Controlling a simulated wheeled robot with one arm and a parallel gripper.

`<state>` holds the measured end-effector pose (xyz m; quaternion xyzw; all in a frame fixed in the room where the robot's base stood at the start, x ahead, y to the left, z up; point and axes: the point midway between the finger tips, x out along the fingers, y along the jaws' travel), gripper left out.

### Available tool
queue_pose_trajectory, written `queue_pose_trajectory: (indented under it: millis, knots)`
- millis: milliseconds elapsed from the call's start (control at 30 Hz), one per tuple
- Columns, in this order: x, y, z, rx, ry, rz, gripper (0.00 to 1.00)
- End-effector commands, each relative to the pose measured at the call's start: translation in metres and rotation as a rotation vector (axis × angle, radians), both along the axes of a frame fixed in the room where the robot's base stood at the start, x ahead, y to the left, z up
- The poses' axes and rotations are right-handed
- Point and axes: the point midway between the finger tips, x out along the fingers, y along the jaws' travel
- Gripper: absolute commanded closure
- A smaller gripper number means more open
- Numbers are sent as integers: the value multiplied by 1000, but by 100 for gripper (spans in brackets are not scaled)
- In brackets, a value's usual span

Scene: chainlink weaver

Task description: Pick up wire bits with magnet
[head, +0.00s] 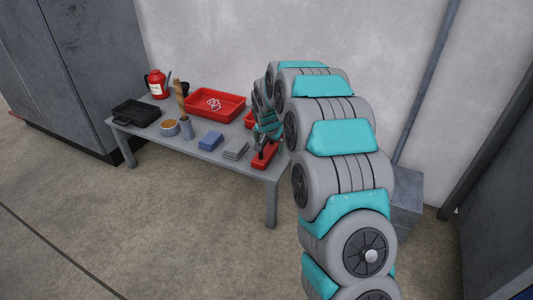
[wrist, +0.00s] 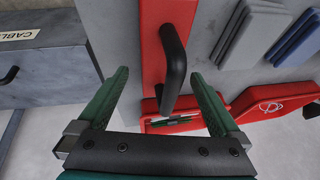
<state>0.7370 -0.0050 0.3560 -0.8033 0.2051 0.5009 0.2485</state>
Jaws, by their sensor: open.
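The magnet (head: 266,156) looks like a red bar with a black handle and lies near the front right corner of the table. In the wrist view, its red body (wrist: 152,72) and black arched handle (wrist: 173,58) show between the finger lines. My gripper (wrist: 160,73) is open, with its green fingers on either side of the handle; whether they touch it I cannot tell. In the head view my gripper (head: 262,138) is small and partly hidden over the magnet. Pale wire bits (head: 214,104) lie in the red tray (head: 234,115) at the back.
A labelled grey cabinet (wrist: 45,62) shows left.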

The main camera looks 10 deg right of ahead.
Motion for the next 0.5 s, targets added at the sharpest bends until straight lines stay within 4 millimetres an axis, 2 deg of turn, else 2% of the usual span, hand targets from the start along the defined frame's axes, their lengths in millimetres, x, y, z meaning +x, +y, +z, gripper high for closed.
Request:
queue_pose_trajectory:
  millis: [100, 333, 500]
  knots:
    - [6, -2, -12, 1, -1, -1, 0]
    - [7, -2, -13, 0, -2, -1, 0]
    - [7, -2, -13, 1, -1, -1, 19]
